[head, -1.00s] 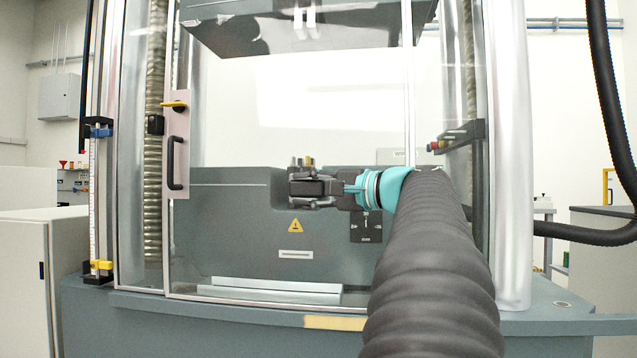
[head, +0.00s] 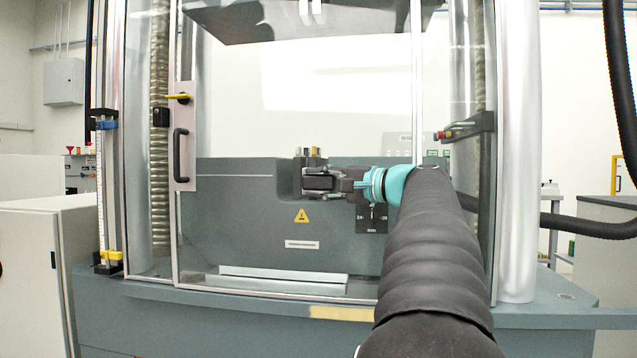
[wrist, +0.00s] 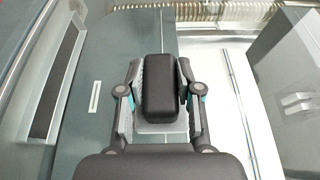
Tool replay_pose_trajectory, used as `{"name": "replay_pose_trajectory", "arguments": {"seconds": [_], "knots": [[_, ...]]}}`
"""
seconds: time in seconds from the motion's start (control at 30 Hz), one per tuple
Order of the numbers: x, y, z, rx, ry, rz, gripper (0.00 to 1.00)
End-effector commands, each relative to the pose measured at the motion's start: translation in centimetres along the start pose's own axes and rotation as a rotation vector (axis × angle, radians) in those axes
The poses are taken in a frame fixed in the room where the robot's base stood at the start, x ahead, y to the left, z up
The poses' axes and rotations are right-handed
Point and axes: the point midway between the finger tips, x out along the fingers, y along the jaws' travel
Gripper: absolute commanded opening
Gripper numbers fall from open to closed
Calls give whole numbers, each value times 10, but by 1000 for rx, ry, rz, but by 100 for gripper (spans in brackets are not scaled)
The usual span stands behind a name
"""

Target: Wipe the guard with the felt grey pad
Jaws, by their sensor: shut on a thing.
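The guard (head: 296,110) is a clear panel across the front of the grey testing machine, with a pale frame and a black handle (head: 181,155) on its left side. My gripper (head: 318,180) is in front of the guard's middle, above the yellow warning triangle. Whether it touches the panel cannot be told. In the wrist view my gripper (wrist: 160,92) is shut on the pad (wrist: 159,80), a dark rounded block with a lighter grey layer showing at its near edge. The pad's far face is hidden. In the head view the pad is hard to tell from the fingers.
A yellow latch (head: 179,97) sticks out above the handle. A pale ledge (head: 283,280) lies low in the machine. A black hose (head: 617,80) hangs at far right, and a cabinet (head: 40,265) stands at left.

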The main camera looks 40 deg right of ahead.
Motion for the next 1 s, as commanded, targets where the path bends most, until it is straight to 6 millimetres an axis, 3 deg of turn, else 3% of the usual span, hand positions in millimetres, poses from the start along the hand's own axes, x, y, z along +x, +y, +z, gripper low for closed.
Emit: {"name": "replay_pose_trajectory", "arguments": {"seconds": [1.0], "knots": [[4, 0, -9, 1, 0, 0, 0]]}}
